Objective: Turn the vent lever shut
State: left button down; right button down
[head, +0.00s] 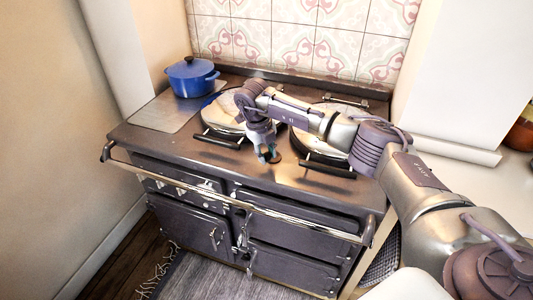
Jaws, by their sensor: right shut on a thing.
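My right arm reaches over the stove from the right. My right gripper (268,155) points down at the front middle of the stove top, between the two round lids. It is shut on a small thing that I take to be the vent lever. A small dark round piece (276,158) shows beside the fingertips; the rest is hidden by the fingers, so I cannot tell which way the lever is turned. My left gripper is not in view.
The dark range stove (170,143) has a left lid (222,118) and a right lid (318,147), each with a black handle. A blue lidded pot (191,78) stands at the back left. A front rail (250,206) runs along the stove. A grey rug (215,280) lies below.

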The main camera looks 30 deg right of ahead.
jog(key=c, duration=0.8)
grip_release()
jog(key=shift+w+d+f, duration=0.1)
jog(key=shift+f, duration=0.05)
jog(key=shift+c, duration=0.2)
notch_tip(320, 180, up, 12)
jog(key=a, duration=0.2)
jog(key=shift+a, duration=0.15)
jog(key=shift+f, duration=0.1)
